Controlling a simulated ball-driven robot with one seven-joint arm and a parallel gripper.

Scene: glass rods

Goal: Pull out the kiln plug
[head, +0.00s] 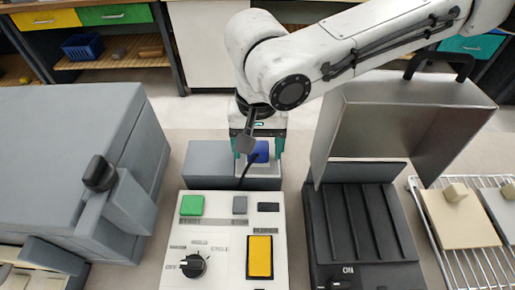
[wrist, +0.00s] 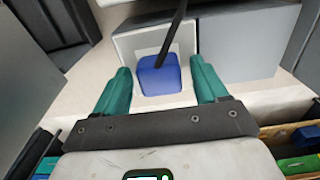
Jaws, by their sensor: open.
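The kiln plug looks to be the blue block (head: 260,151) with a black cord, set against a pale plate on the grey box behind the control panel. In the wrist view the blue plug (wrist: 160,76) sits on the pale socket plate (wrist: 128,42), its black cord rising from it. My gripper (head: 255,165) is at the plug in the head view, its teal fingers apart. In the wrist view the open fingers of my gripper (wrist: 160,88) stand left and right of the plug, with a gap on each side. Whether the plug is fully seated is hidden.
A control panel (head: 180,230) with buttons and a knob stands in front of the plug. A large grey kiln-like box (head: 60,150) is at left. A dark ribbed unit with a raised metal lid (head: 400,125) and a wire rack (head: 462,262) are at right.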

